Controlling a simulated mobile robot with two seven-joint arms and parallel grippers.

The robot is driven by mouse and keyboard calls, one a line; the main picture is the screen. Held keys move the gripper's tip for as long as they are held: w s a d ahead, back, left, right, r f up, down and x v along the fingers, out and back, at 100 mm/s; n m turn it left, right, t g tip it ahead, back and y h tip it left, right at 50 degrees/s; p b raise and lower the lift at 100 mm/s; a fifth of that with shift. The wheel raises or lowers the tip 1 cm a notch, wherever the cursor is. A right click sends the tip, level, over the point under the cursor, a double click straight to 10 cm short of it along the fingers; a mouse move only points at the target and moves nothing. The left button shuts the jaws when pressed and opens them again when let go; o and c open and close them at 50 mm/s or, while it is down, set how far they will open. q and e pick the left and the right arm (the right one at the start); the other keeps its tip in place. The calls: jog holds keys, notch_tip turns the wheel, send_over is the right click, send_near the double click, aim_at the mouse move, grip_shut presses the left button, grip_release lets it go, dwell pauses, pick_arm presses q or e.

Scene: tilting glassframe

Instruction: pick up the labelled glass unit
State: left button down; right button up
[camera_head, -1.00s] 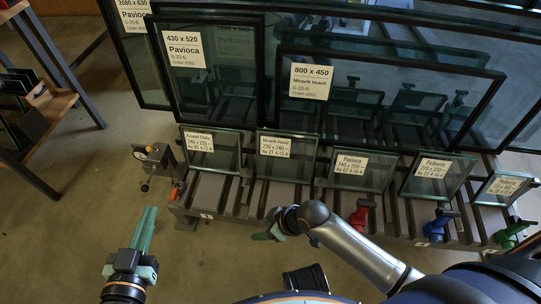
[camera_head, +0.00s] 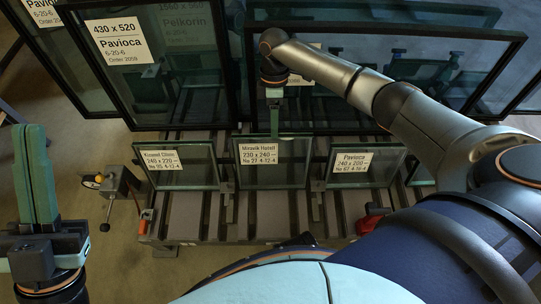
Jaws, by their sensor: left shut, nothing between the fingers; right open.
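Small glass units with white labels stand tilted in a slotted rack in the head view. The middle one, labelled 230 x 240 (camera_head: 285,172), stands between the 240 x 220 unit (camera_head: 199,172) on its left and the 240 x 200 unit (camera_head: 375,172) on its right. My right gripper (camera_head: 274,128) is open and points down at the top edge of the middle unit. Whether its fingers straddle the glass or are in front of or behind it cannot be told. My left gripper (camera_head: 32,130) is shut and empty at the far left, pointing up, away from the glass.
Large framed panes, one labelled 430 x 520 (camera_head: 150,65), stand close behind the small units. My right arm crosses over the right side and hides part of the rack (camera_head: 260,215). A red clamp (camera_head: 370,219) and a small device (camera_head: 108,188) flank the rack.

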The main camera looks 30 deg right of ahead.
aim_at(272, 147)
jog(key=b+x, duration=0.1)
jog(key=x, duration=0.3)
jog(key=shift+f, duration=0.4)
jog(key=b+x, duration=0.3)
jog(key=x, duration=0.2)
jog(key=shift+w+a+f+b, duration=0.1)
jog(key=shift+w+f+b, duration=0.1)
jog(key=shift+b, duration=0.15)
jog(key=shift+c, duration=0.3)
grip_shut()
jog(key=shift+r, duration=0.1)
jog(key=shift+r, duration=0.1)
